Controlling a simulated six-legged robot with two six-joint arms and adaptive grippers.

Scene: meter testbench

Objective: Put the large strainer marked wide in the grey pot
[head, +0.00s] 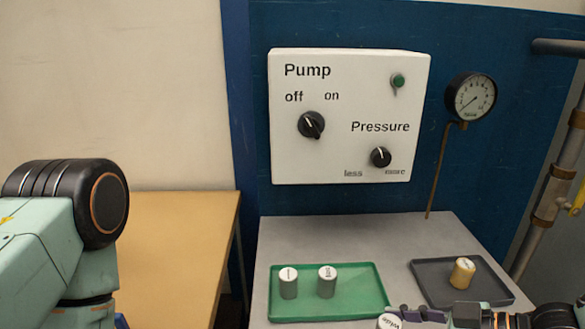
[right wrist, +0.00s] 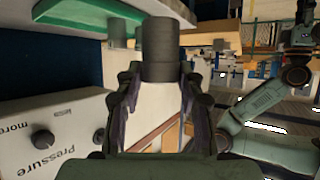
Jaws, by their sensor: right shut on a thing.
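My right gripper (head: 424,315) is low at the bottom right of the head view. It is shut on a large grey strainer (right wrist: 160,38), a stepped cylinder held between the fingers in the right wrist view. Its white top (head: 389,321) shows at the bottom edge of the head view, with lettering that seems to read "wide". Two smaller grey cylinders with white lettered tops, left (head: 288,283) and right (head: 327,282), stand on a green tray (head: 363,305). I make out no deep grey pot, only a shallow dark grey tray (head: 432,280). My left gripper is out of view.
The trays lie on a grey bench (head: 390,232). Behind are a white pump panel (head: 348,120) and a pressure gauge (head: 470,97). A wooden table (head: 185,250) stands at left. A pipe (head: 550,190) rises at right.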

